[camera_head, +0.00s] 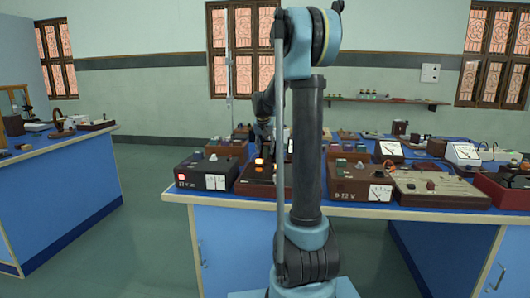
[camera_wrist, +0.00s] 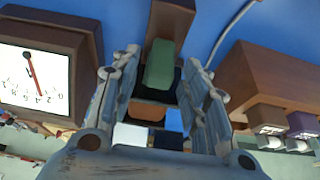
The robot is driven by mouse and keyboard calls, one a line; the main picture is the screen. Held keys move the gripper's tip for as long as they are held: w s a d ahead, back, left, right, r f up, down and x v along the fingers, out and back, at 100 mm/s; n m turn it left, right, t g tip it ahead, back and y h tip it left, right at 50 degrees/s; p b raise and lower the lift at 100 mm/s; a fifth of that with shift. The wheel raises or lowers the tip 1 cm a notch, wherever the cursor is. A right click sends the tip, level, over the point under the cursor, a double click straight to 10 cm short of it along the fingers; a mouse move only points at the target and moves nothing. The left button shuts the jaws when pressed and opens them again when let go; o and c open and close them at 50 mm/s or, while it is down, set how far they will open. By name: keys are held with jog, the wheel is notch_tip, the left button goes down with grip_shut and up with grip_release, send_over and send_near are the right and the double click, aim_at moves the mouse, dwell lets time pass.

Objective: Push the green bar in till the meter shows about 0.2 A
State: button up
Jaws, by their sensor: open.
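The green bar (camera_wrist: 160,65) shows in the wrist view, in front of a brown wooden part (camera_wrist: 172,18). My gripper (camera_wrist: 161,74) is open, with one finger on each side of the green bar. I cannot tell whether either finger touches it. A white-faced meter (camera_wrist: 35,84) in a brown case is at the left of the wrist view. It appears upside down, and its red needle stands near the middle of the face; the exact reading is too small to tell. In the head view my arm hides much of the work spot.
Orange-brown and white blocks (camera_wrist: 148,110) lie between my fingers. A brown box (camera_wrist: 268,75) stands close to the right finger. In the head view, a black unit with a red light (camera_head: 205,174) and a 0-12 V box (camera_head: 348,185) flank my gripper on the crowded blue bench.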

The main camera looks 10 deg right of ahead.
jog(key=v, duration=1)
jog(key=shift+r, duration=0.25)
jog(key=shift+s, duration=0.1)
